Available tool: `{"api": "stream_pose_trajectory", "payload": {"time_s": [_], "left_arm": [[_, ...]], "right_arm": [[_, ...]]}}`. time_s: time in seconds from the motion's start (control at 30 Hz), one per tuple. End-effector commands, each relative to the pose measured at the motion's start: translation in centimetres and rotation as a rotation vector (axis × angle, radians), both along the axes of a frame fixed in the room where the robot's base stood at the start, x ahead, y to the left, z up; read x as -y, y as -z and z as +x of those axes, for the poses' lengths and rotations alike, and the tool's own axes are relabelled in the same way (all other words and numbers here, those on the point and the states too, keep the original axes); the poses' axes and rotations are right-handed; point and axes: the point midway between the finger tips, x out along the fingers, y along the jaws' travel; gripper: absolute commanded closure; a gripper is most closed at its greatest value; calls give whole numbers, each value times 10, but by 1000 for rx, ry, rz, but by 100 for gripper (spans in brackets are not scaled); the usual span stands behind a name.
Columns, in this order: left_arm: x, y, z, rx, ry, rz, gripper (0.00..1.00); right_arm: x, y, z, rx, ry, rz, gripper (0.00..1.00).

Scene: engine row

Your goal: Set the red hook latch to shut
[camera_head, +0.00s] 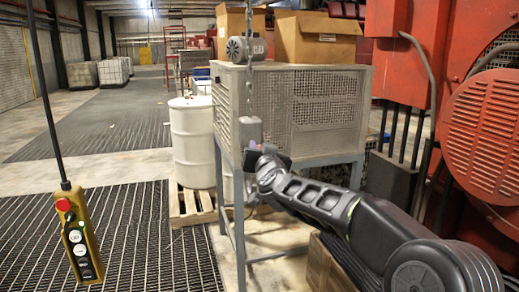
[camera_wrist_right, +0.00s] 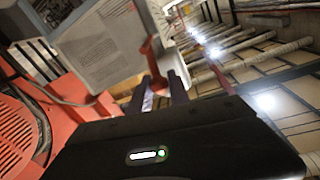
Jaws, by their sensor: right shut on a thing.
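My right gripper (camera_head: 264,158) reaches in from the lower right in the head view, beside the grey hook block (camera_head: 250,130) that hangs on a chain in front of the caged stand. In the right wrist view, the two dark fingers of my right gripper (camera_wrist_right: 164,88) are closed around the lower part of a red latch (camera_wrist_right: 151,53). The latch's upper part shows beyond the fingertips; its lower part is hidden between them. In the head view the gripper hides the latch, so I cannot tell its setting. My left gripper is out of view.
A caged metal stand (camera_head: 320,105) carries a motor (camera_head: 246,50) and cardboard boxes (camera_head: 316,38). White drums (camera_head: 192,145) stand on a pallet at its left. A yellow pendant (camera_head: 78,237) hangs at the left. Red machinery (camera_head: 488,135) fills the right. Grated floor at left is open.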

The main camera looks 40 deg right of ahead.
Motion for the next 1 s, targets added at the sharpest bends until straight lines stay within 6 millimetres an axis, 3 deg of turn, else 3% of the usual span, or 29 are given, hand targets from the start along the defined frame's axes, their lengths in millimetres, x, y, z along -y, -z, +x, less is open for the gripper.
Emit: {"api": "stream_pose_trajectory", "payload": {"time_s": [0.17,1.0], "left_arm": [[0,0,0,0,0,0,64],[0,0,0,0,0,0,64]], "right_arm": [[0,0,0,0,0,0,100],[0,0,0,0,0,0,100]]}}
